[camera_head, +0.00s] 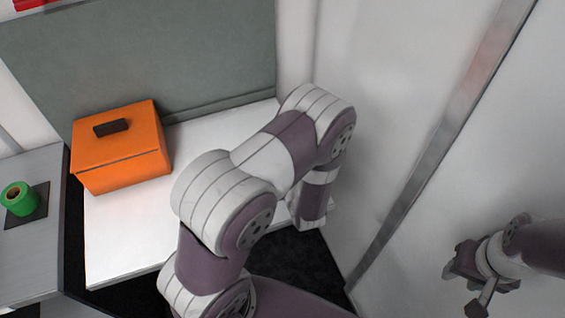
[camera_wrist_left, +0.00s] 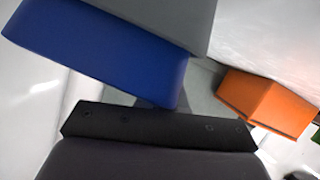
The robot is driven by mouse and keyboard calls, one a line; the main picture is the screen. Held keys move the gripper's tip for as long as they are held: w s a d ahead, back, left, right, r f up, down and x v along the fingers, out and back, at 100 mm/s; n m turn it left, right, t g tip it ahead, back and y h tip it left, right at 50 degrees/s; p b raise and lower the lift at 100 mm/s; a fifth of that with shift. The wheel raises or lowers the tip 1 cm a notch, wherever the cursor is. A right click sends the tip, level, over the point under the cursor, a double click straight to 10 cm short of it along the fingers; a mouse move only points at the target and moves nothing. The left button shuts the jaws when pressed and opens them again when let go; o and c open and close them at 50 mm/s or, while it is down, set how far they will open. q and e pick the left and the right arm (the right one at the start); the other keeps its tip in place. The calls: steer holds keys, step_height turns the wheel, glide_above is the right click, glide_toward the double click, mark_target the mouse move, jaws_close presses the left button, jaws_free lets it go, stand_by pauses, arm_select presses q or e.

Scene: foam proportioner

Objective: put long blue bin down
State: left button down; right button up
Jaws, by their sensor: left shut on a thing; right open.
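The long blue bin (camera_wrist_left: 110,50) fills the upper left of the left wrist view, close to the camera and tilted in the picture. My left gripper (camera_wrist_left: 158,104) is shut on it; the dark gripper body shows just below the bin, and the grip itself is mostly hidden. In the head view my left arm bends over the white table top (camera_head: 110,240), and its gripper and the bin do not show there. My right gripper (camera_head: 478,284) is open and empty at the lower right of the head view, in front of the white wall.
An orange box (camera_head: 122,150) with a dark handle stands on the white top at the left; it also shows in the left wrist view (camera_wrist_left: 265,102). A green roll (camera_head: 20,199) sits on a grey counter (camera_head: 35,260). The white top's left front is clear.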

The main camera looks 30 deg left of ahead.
arm_select(q)
steer(key=c, duration=1.2)
jaws_free()
steer(key=shift+c, duration=0.2)
